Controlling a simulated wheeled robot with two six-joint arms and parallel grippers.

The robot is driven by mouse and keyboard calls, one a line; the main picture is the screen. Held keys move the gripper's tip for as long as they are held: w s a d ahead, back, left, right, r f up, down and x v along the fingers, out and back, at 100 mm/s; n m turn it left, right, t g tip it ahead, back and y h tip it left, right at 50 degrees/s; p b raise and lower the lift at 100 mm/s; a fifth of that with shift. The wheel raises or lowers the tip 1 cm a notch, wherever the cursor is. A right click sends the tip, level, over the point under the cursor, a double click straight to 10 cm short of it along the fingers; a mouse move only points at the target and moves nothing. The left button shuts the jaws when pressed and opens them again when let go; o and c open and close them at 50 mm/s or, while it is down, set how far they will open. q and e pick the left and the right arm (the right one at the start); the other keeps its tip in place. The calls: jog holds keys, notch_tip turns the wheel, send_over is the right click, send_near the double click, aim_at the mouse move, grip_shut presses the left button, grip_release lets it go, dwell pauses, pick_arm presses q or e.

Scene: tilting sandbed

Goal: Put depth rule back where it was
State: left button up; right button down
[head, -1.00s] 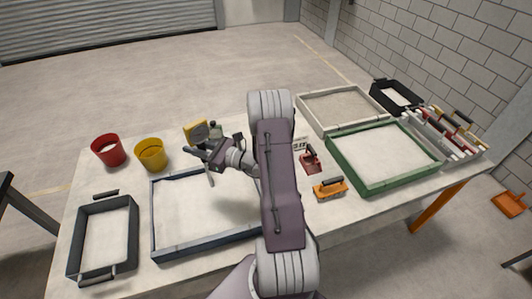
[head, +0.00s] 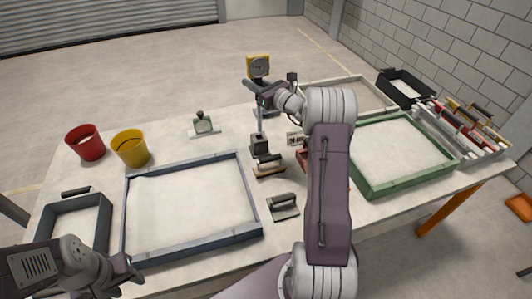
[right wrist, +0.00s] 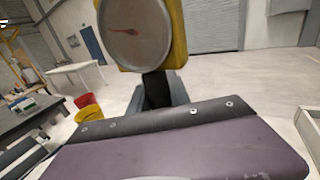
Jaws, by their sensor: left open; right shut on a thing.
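The depth rule (head: 258,67), a yellow head with a round dial, is held up over the back of the table by my right gripper (head: 256,90), which is shut on it. Its dial and red needle show close up in the right wrist view (right wrist: 135,30). My left gripper (head: 126,272) is open and empty at the front left, by the blue-grey sand tray (head: 191,243).
Red (head: 85,143) and yellow (head: 130,148) buckets stand at the left. Hand floats (head: 284,207) lie between the blue-grey tray and the green tray (head: 397,183). A small upright tool (head: 203,123) stands behind. A tool rack (head: 468,130) is at the right.

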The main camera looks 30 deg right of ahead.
notch_tip(320, 180, down, 10)
jog(key=shift+a+f, duration=0.15)
jog(key=shift+f, duration=0.05)
jog(key=c, duration=1.2)
grip_release()
jog(key=b+v, duration=0.1)
jog(key=v, duration=1.1)
jog(key=shift+r, duration=0.2)
